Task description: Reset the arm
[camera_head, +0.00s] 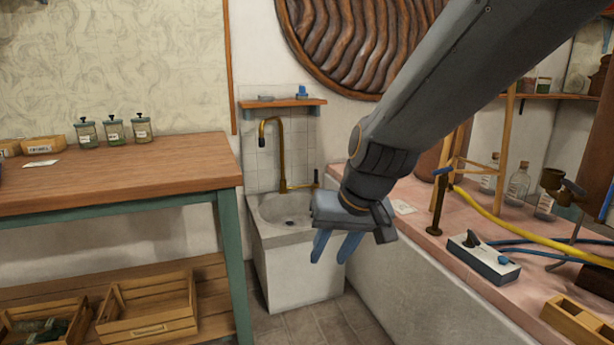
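My arm comes down from the upper right in the head view and ends in my gripper (333,246). Its two blue fingers point down, with a gap between them and nothing visible in it. The gripper hangs in front of the white sink (303,268), near the left edge of the pink-topped counter (432,248). It appears apart from both. The arm hides part of the wall and counter behind it.
A wooden table (150,165) with several jars stands at left, with crates (150,310) below. A brass faucet (282,155) rises over the sink. A control box (483,259), yellow hose (520,228) and bottles (518,183) crowd the counter. Floor (335,325) shows between.

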